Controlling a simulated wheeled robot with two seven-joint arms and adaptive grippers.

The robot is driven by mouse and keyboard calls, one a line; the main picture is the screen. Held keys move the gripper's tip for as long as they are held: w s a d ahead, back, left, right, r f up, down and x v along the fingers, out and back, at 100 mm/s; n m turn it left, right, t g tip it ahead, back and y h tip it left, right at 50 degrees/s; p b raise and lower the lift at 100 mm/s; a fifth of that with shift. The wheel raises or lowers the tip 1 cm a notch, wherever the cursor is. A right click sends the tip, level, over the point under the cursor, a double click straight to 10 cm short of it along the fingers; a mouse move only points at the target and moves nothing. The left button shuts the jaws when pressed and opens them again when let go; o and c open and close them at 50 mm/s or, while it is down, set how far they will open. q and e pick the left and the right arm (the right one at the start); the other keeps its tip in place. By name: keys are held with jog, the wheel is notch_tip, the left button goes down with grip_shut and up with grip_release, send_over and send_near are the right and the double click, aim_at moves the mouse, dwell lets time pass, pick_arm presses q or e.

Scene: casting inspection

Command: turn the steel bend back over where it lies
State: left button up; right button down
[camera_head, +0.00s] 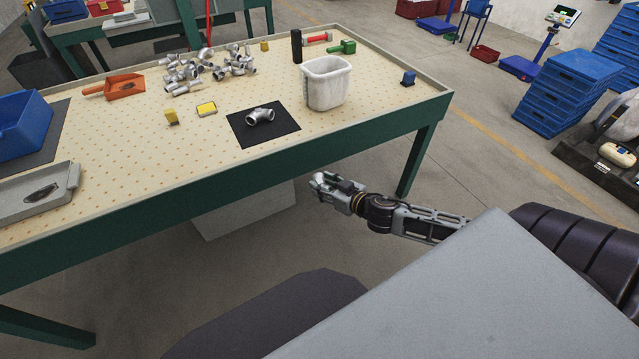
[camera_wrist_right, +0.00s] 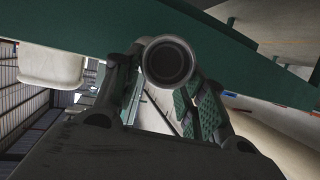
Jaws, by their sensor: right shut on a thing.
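A shiny steel pipe fitting (camera_head: 260,116) lies on a black mat (camera_head: 281,133) near the table's front edge. It looks short and branched or bent; its exact shape is too small to tell. My right gripper (camera_head: 326,181) is in front of the table, off its front edge, away from the mat. It is shut on a grey steel pipe fitting, whose round open end (camera_wrist_right: 168,62) faces the right wrist camera between the two fingers. The rest of the held fitting is mostly hidden, so I cannot tell whether it is a bend. My left gripper is not in view.
A white bin (camera_head: 326,84) stands right of the mat. A pile of steel fittings (camera_head: 208,68) lies at the back. Yellow blocks (camera_head: 206,109), an orange scoop (camera_head: 124,88), a grey tray (camera_head: 38,196) and a blue bin (camera_head: 22,125) are on the left. The table's green front edge (camera_head: 200,180) is beside my right arm.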

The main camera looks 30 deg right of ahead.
jog(key=a+m+h, duration=0.2)
jog(key=a, duration=0.6)
jog(key=shift+f+h, duration=0.15)
jog(key=shift+h, duration=0.25)
jog(key=shift+a, duration=0.25)
dwell(0.4)
